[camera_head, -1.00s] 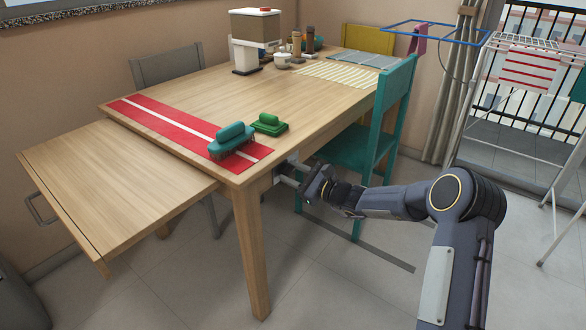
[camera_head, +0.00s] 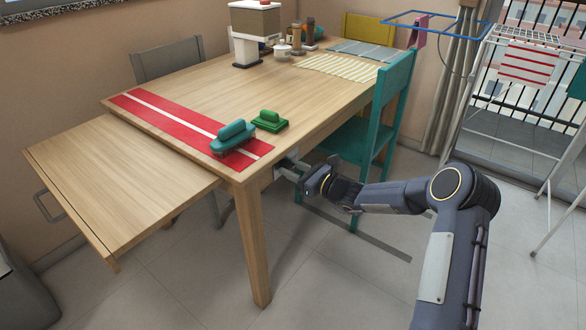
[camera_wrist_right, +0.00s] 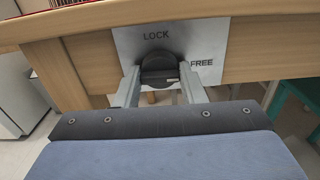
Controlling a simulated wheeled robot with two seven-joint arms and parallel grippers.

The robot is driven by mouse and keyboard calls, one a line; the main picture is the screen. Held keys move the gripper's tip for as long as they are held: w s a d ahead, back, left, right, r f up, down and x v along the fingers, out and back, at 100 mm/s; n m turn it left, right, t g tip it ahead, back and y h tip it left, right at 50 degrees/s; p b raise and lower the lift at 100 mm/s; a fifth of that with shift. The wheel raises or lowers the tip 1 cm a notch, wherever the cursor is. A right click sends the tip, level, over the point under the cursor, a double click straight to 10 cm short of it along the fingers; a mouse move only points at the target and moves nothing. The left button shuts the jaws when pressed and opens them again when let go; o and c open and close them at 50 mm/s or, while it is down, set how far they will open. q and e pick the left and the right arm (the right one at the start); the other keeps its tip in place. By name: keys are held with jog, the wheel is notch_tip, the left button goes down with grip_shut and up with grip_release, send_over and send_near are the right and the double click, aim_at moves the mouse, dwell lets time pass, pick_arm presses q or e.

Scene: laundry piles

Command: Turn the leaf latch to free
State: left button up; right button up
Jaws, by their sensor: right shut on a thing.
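The leaf latch is a round dark knob (camera_wrist_right: 159,68) on a pale plate (camera_wrist_right: 203,45) fixed to the table's side rail. In the right wrist view the plate reads LOCK above the knob and FREE to its right. A small light mark on the knob sits at its right side, towards FREE. My right gripper (camera_wrist_right: 160,82) is shut on the knob, one finger on each side. In the head view, my right gripper (camera_head: 287,168) reaches under the table edge beside the near corner leg, and the knob itself is hidden. My left gripper is out of view.
The wooden table (camera_head: 190,95) has its leaf (camera_head: 120,190) out at the left. A teal chair (camera_head: 365,140) stands close behind my right gripper.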

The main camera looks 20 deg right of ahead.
jog(key=o, duration=1)
jog(key=p+v, duration=0.1)
jog(key=v, duration=0.6)
jog(key=shift+s+d, duration=0.25)
jog(key=shift+s, duration=0.1)
